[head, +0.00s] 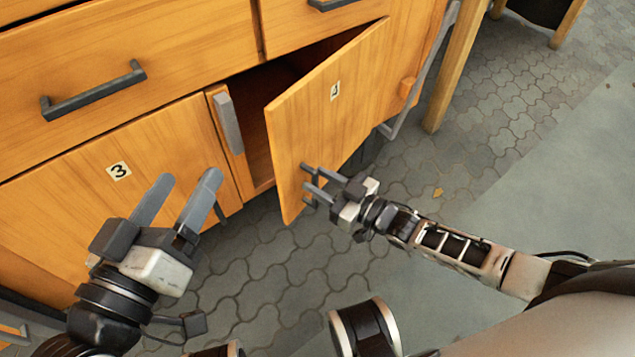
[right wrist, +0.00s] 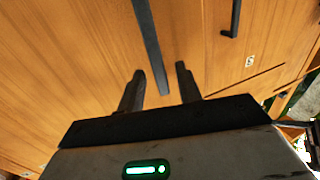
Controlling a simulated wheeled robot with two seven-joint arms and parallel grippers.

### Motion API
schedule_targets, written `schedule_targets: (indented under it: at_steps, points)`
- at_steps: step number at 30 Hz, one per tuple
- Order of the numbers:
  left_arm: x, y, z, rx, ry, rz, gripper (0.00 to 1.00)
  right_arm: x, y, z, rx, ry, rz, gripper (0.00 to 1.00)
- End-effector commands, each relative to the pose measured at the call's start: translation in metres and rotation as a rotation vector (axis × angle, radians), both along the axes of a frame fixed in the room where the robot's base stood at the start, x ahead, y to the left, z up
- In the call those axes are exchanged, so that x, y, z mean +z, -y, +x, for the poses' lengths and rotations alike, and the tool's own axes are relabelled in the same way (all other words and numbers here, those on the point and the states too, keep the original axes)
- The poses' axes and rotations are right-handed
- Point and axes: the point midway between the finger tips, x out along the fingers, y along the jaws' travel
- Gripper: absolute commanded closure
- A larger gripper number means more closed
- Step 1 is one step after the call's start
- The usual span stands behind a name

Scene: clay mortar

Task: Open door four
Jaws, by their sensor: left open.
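Door four (head: 335,125), a wooden cabinet door with a small number label, stands partly open, with a dark gap at its left edge. My right gripper (head: 308,182) is at the lower front of this door, near its free edge. In the right wrist view, my right gripper (right wrist: 160,78) has its fingers apart. A dark bar handle (right wrist: 150,45) runs down between them, with gaps beside it; I cannot tell whether it touches a finger. My left gripper (head: 188,178) is open and empty in front of door three (head: 70,185).
A wooden leg (head: 455,70) stands right of the cabinet. Paved floor (head: 510,130) lies clear to the right.

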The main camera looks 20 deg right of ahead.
Motion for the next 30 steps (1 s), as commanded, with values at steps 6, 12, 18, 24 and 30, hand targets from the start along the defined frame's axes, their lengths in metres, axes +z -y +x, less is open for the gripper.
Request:
schedule_targets:
  at_steps: [6, 12, 18, 24, 30]
  points:
    - [0.0054, -0.0013, 0.0037, 0.009, 0.057, 0.018, 0.34, -0.0001, -0.0070, 0.0089, 0.000, -0.001, 0.001, 0.65]
    - [0.0059, -0.0014, 0.0038, 0.010, 0.058, 0.019, 0.34, 0.0002, -0.0070, 0.0090, 0.000, -0.001, 0.001, 0.65]
    - [0.0058, -0.0013, 0.0037, 0.010, 0.057, 0.019, 0.34, 0.0001, -0.0067, 0.0088, 0.000, -0.001, 0.000, 1.00]
    - [0.0056, -0.0013, 0.0037, 0.009, 0.056, 0.019, 0.34, 0.0001, -0.0059, 0.0086, 0.000, -0.001, 0.000, 1.00]
    - [0.0055, -0.0013, 0.0036, 0.009, 0.055, 0.019, 0.34, 0.0000, -0.0040, 0.0075, 0.002, -0.001, -0.001, 1.00]
